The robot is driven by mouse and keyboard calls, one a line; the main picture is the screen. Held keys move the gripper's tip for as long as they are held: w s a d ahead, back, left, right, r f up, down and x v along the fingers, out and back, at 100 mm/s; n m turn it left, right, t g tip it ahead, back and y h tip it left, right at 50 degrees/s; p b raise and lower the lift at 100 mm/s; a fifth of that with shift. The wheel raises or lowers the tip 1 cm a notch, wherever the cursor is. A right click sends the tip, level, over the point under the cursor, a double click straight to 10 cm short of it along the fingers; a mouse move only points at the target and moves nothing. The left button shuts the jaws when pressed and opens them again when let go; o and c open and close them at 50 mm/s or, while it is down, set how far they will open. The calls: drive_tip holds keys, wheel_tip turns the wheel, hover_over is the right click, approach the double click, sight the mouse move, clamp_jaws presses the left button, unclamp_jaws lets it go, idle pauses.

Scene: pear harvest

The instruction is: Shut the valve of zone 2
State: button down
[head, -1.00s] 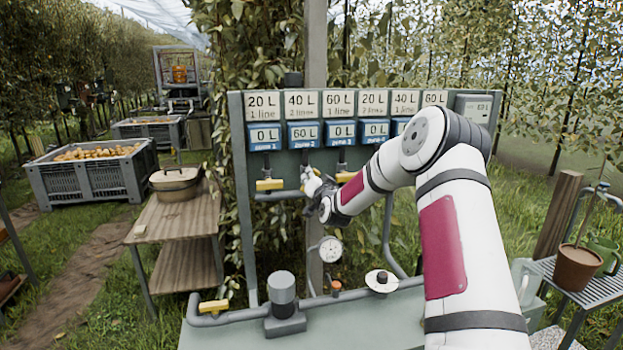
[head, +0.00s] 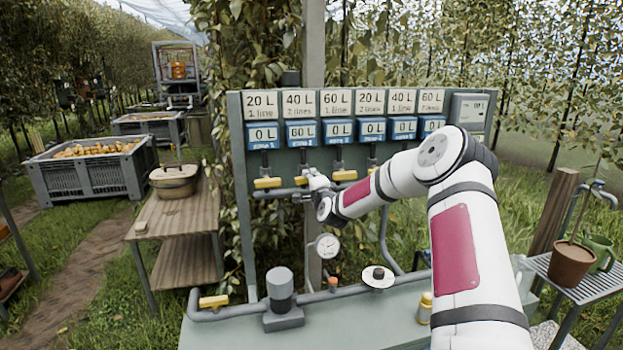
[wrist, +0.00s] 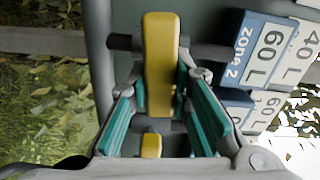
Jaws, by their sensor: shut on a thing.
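The zone 1 handle (head: 267,183) is close at left and the zone 3 handle (head: 345,175) close at right, both level. A gauge (head: 327,246) hangs below. A bench (head: 380,320) with pipe, pump and yellow bottle (head: 424,308) stands in front.

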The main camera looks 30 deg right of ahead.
drive_tip(key=shift+f+m, duration=0.1)
drive_tip(key=shift+m, duration=0.5)
drive_tip(key=c, duration=1.4)
unclamp_jaws()
drive_tip(key=shift+c, duration=0.2)
drive_tip(key=shift+s, duration=0.1)
drive_tip(key=v, duration=1.1)
drive_tip(key=shift+s, duration=0.4)
drive_tip(key=shift+a, duration=0.1)
